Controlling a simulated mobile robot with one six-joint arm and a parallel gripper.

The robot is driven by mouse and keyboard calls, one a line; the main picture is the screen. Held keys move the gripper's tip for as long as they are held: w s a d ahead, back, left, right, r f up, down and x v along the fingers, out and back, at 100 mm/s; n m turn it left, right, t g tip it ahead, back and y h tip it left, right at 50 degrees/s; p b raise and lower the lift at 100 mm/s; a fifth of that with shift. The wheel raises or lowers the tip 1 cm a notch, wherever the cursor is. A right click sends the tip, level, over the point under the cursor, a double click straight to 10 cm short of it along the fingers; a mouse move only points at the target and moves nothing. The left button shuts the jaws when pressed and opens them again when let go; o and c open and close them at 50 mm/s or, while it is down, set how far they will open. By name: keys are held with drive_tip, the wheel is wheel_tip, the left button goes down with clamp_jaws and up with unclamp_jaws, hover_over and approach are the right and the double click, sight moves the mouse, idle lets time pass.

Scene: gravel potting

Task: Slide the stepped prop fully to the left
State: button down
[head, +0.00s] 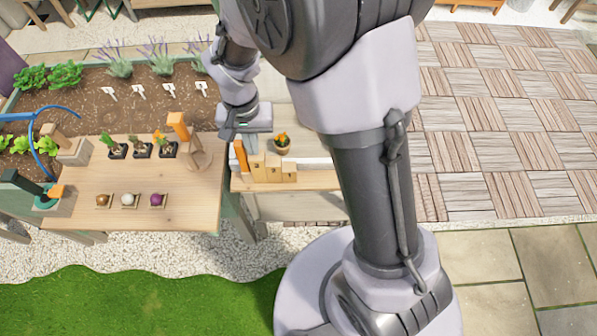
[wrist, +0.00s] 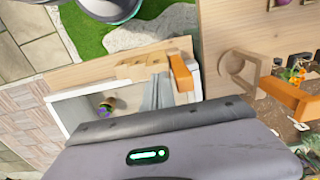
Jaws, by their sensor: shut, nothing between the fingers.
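The stepped prop (head: 273,170), pale wooden blocks in steps, sits along the front of the small bench in the head view. An upright orange piece (head: 241,158) stands at its left end. In the wrist view the prop (wrist: 133,68) lies at the top centre, with the orange piece (wrist: 182,73) on its right. My gripper (wrist: 157,93) is shut and empty, with its grey fingers close beside the prop and orange piece. I cannot tell whether they touch. In the head view the fingertips are hard to make out.
A white-walled tray (wrist: 57,117) behind the prop holds a potted plant (wrist: 106,105). The larger table (head: 85,190) adjoins on the left, with an orange-topped wooden holder (head: 195,158), several small potted plants and three bulbs. Paving lies to the right.

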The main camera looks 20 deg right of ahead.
drive_tip(key=shift+s+d, duration=0.3)
drive_tip(key=shift+d, duration=0.6)
wheel_tip(320, 180, up, 8)
drive_tip(key=p, duration=0.6)
drive_tip(key=s+d+r+t+y+b, duration=0.1)
drive_tip(key=s+d+r+t, duration=0.1)
drive_tip(key=s+r, duration=0.5)
drive_tip(key=s+d+r+t+y+b, duration=0.1)
drive_tip(key=s+d+r+t, duration=0.1)
drive_tip(key=s+r, duration=0.6)
drive_tip(key=shift+s+d+r+m+t, duration=0.2)
drive_tip(key=shift+s+r+m+t, duration=0.15)
drive_tip(key=shift+t, duration=0.55)
drive_tip(key=shift+w, duration=0.1)
